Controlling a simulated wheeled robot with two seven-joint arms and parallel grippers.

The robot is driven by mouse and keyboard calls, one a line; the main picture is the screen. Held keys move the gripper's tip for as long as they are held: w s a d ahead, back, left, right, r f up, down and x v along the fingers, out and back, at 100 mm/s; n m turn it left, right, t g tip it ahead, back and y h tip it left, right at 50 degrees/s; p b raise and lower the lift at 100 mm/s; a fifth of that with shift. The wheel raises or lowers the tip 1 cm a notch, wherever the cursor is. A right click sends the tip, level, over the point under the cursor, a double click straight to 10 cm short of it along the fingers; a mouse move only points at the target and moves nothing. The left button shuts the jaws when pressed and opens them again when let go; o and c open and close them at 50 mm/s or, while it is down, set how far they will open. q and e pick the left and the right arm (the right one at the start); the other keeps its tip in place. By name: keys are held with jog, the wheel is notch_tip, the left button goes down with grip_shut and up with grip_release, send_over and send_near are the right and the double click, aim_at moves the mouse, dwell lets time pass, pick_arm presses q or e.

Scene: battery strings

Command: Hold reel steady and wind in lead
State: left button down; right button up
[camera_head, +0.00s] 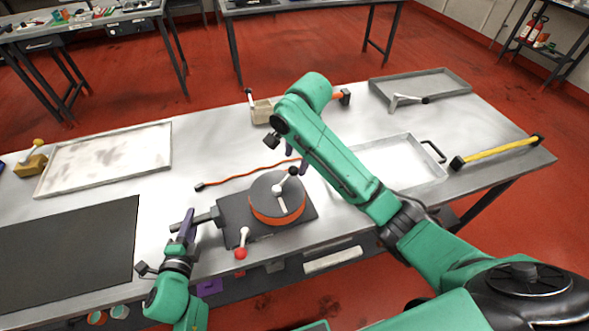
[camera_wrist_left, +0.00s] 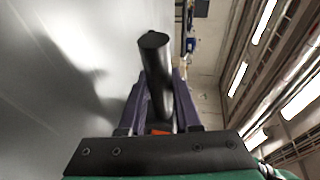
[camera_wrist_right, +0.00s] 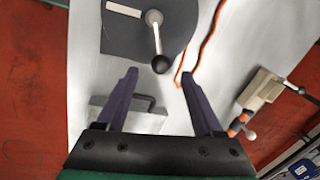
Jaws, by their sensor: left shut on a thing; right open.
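The reel (camera_head: 278,198) is a grey drum with an orange band of lead around it, on a dark square base (camera_head: 243,222). A crank with a black knob (camera_head: 293,171) stands on its top; the knob also shows in the right wrist view (camera_wrist_right: 161,64). My left gripper (camera_head: 188,222) is shut on the dark bar handle (camera_head: 207,217) at the base's left side; the bar fills its jaws in the left wrist view (camera_wrist_left: 156,75). My right gripper (camera_wrist_right: 158,80) is open and empty, with the knob just beyond its fingertips. The orange lead (camera_head: 245,176) trails left across the table behind the reel.
A red-knobbed lever (camera_head: 241,250) stands at the base's front. A beige clamp block (camera_head: 263,111) is behind, a grey tray (camera_head: 440,150) to the right, and a yellow bar (camera_head: 497,151) beyond. A white tray (camera_head: 70,187) and black mat (camera_head: 70,250) lie left.

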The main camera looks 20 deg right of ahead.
aim_at(295, 168)
jog(key=f, duration=0.3)
jog(key=w+f, duration=0.1)
jog(key=f, duration=0.2)
jog(key=shift+w, duration=0.15)
jog(key=shift+c, duration=0.2)
grip_shut()
dwell(0.9)
